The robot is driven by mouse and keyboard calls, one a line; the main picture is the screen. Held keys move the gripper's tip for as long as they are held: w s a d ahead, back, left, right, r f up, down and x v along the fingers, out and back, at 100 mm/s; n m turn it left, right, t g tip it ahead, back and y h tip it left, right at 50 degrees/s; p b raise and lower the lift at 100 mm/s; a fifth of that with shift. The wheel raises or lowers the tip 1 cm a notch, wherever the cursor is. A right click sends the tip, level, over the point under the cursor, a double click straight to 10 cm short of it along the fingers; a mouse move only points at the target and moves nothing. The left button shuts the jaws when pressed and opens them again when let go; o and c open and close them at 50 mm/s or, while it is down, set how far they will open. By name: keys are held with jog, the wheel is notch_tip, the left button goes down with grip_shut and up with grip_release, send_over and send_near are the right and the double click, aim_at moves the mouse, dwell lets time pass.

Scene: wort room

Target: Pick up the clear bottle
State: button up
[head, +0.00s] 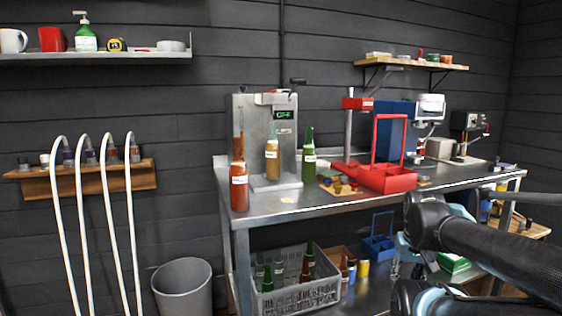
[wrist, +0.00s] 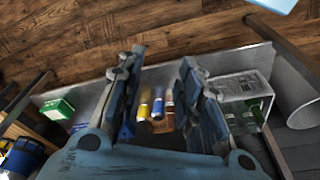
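The clear bottle (head: 272,160) seems to be the one with a see-through neck, amber contents and a white label. The clear bottle is not seen there. My arm enters the head view at right, away from the bottle.
The steel machine (head: 262,118) stands behind the bottles. A red carrier (head: 388,178) and red capper (head: 347,168) stand to their right on the table (head: 290,212). A grey crate (head: 303,297) with bottles is on the lower shelf. A grey bin (head: 183,288) stands left.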

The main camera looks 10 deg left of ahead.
jog(key=o, duration=0.4)
jog(key=shift+s+r, duration=0.1)
jog(key=o, duration=0.5)
jog(key=r, duration=0.2)
jog(key=shift+w+a+r, duration=0.25)
jog(key=shift+w+r, duration=0.05)
jog(key=shift+r, duration=0.1)
notch_tip(320, 180, up, 39)
jog(key=n+t+y, duration=0.1)
jog(key=n+y, duration=0.4)
jog(key=n, duration=0.6)
send_over(277, 147)
jog(key=s+d, duration=0.4)
jog(key=d, duration=0.2)
jog(key=x, duration=1.7)
jog(key=shift+w+r, duration=0.1)
jog(key=shift+w, duration=0.1)
